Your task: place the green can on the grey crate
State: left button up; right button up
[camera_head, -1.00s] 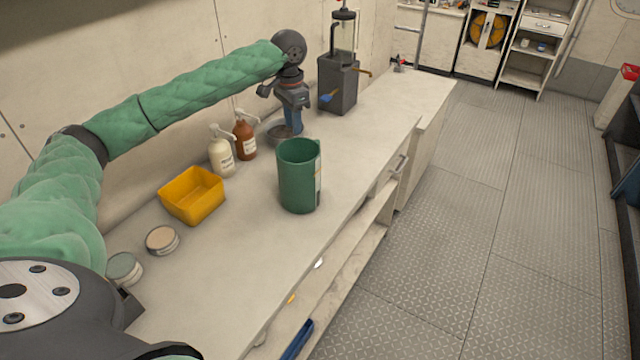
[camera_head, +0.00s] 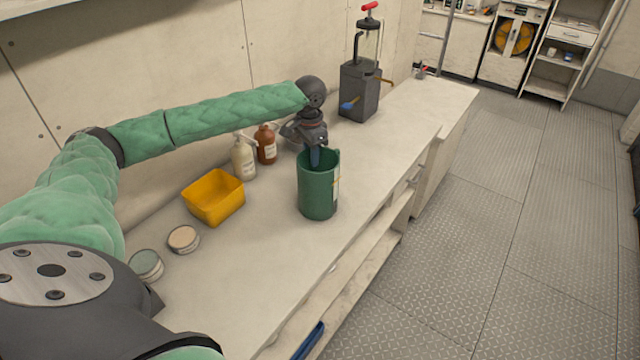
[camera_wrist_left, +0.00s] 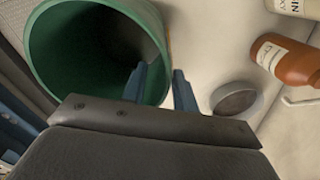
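The green can (camera_head: 318,190) is a tall, open-topped cylinder standing upright on the counter. In the left wrist view its open mouth (camera_wrist_left: 85,45) fills the upper left. My left gripper (camera_head: 316,157) is at the can's rim, pointing down, with its blue fingers apart. In the left wrist view the fingers (camera_wrist_left: 158,74) straddle the rim's near side, one over the opening and one outside. I cannot tell whether either finger touches the wall. I cannot make out a grey crate in these views. My right gripper is not in view.
On the counter (camera_head: 262,262) stand a yellow bin (camera_head: 214,197), two round tins (camera_head: 184,239), a white pump bottle (camera_head: 244,158) and a brown one (camera_head: 266,145). A dark pump unit (camera_head: 360,92) stands farther back. A round metal dish (camera_wrist_left: 236,98) shows in the left wrist view.

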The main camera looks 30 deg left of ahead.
pick_arm(q)
jog(key=shift+f, duration=0.15)
grip_shut()
dwell(1.4)
